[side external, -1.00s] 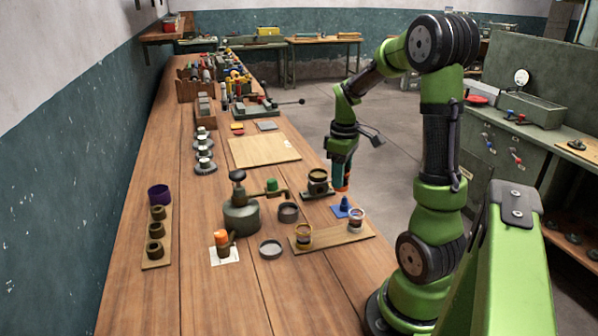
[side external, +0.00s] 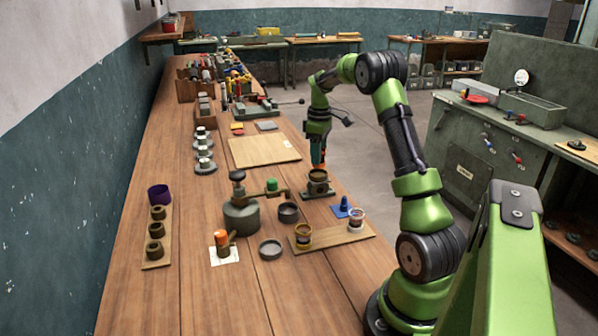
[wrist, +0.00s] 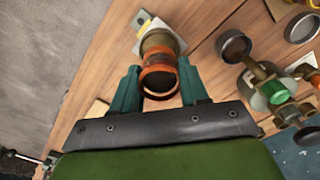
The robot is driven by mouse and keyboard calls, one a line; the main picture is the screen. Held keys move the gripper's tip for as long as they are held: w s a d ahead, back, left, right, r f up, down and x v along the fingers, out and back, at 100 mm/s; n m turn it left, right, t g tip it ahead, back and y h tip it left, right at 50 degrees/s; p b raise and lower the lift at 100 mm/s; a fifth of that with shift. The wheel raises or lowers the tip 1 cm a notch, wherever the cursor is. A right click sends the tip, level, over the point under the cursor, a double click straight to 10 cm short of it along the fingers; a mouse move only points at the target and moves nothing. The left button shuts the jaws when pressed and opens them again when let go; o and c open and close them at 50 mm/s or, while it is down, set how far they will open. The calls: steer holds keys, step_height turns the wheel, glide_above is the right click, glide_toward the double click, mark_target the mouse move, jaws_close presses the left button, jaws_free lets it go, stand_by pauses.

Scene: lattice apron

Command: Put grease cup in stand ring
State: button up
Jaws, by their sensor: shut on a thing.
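My gripper (wrist: 158,90) is shut on the grease cup (wrist: 159,72), a copper-orange cup with an open rim, held between the teal fingers in the wrist view. In the side view the gripper (side external: 319,160) points down over the stand ring (side external: 318,189), a dark ring on a small base near the table's right edge. The stand (wrist: 158,42) shows just beyond the cup in the wrist view, nearly in line with it. The cup's lower end is at or just above the ring; I cannot tell whether it has entered it.
A blue cone (side external: 343,209) and a board (side external: 336,239) with two jars stand in front of the stand. A dark cup (side external: 288,212), a shallow dish (side external: 270,249) and an oil can (side external: 241,216) stand to the left. A flat panel (side external: 262,151) lies behind.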

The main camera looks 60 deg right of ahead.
steer(key=shift+f, duration=1.75)
steer(key=shift+f, duration=0.1)
steer(key=o, duration=1.2)
